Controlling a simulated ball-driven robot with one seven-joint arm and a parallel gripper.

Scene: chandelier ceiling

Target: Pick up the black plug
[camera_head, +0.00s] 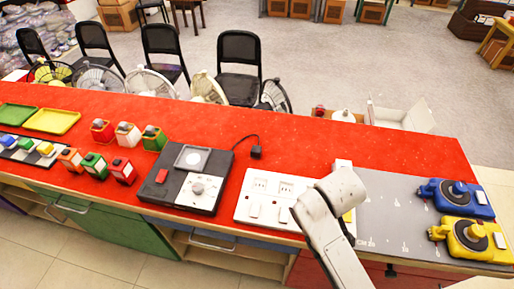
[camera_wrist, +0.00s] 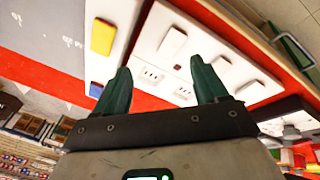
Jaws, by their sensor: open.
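The black plug (camera_head: 256,152) lies on the red counter top (camera_head: 310,140) in the head view, at the end of a thin black cord. The cord runs to a black appliance (camera_head: 160,200) with a dial and a red switch. I cannot make the plug out in the wrist view. My gripper (camera_wrist: 163,84) is open and empty in the wrist view, its two green fingers apart in front of the white socket panel (camera_wrist: 190,50). In the head view my arm reaches over the right part of that panel (camera_head: 250,212), to the right of the plug, and hides the fingers.
A blue device (camera_head: 455,195) and a yellow device (camera_head: 467,238) stand on a grey board (camera_head: 395,215) at the right. Several small coloured boxes stand left of the appliance, beyond them a yellow tray (camera_head: 52,121). The red counter around the plug is mostly clear.

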